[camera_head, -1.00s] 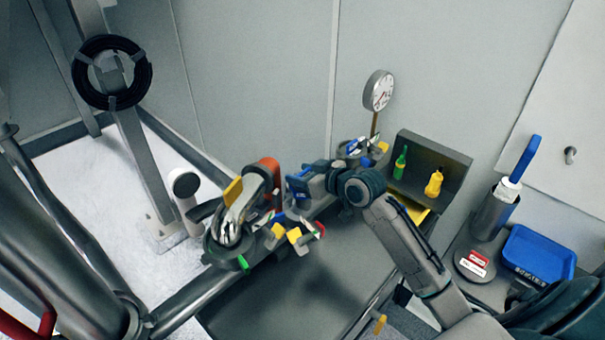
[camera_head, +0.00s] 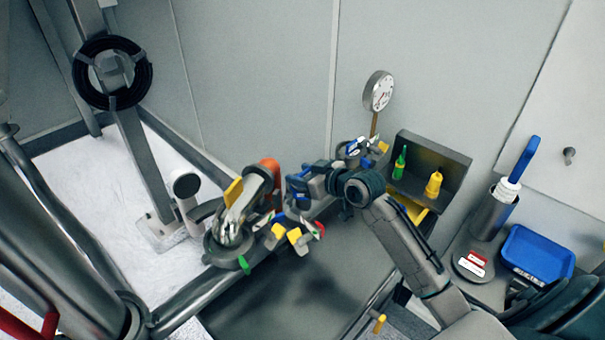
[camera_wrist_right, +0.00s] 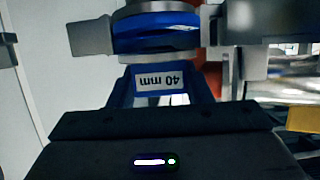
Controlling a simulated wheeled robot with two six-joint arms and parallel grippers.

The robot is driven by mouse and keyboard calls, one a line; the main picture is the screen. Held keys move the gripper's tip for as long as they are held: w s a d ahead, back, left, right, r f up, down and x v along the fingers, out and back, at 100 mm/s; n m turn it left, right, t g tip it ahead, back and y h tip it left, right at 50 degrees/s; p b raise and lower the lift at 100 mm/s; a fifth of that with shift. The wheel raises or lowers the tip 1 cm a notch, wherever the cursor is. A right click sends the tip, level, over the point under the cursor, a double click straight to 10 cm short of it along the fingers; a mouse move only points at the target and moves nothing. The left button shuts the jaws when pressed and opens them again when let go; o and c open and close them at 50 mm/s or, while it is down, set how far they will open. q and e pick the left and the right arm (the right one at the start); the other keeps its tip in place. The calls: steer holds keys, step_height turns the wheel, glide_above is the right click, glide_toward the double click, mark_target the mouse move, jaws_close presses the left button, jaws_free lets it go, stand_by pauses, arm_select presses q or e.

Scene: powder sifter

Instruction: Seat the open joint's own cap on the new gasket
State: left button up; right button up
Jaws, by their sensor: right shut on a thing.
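My right gripper (camera_head: 312,183) reaches in from the right, beside a metal pipe elbow (camera_head: 240,205) and several coloured clamps. It is shut on a blue piece labelled "40 mm" (camera_wrist_right: 163,82), upside down in the right wrist view. Just beyond the label is a grey round joint with a blue band (camera_wrist_right: 155,32) and grey metal blocks at its sides. I cannot tell whether the held piece is the cap, or whether it touches the joint. The fingertips are hidden, and no gasket can be told apart with certainty. My left gripper is out of view.
Yellow (camera_head: 279,230) and red-white clamp parts crowd the pipe left of the gripper. A gauge (camera_head: 379,91), a grey bin (camera_head: 430,160) with green and yellow bottles, and a blue tray (camera_head: 538,253) stand to the right. The dark surface (camera_head: 290,300) below is clear.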

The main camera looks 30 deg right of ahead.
steer(key=shift+f+b, duration=0.45)
steer(key=shift+f, duration=0.2)
steer(key=o, duration=1.1)
steer(key=shift+s+a, duration=0.1)
steer(key=shift+s+f, duration=0.1)
steer(key=shift+s+d, duration=0.25)
steer(key=shift+r+b+v, duration=0.15)
steer(key=shift+b+v, duration=0.55)
steer(key=shift+v, duration=1.85)
steer(key=shift+r+b+v, duration=0.2)
steer(key=shift+b+v, duration=0.45)
steer(key=shift+v, duration=1.85)
steer(key=shift+a, duration=0.1)
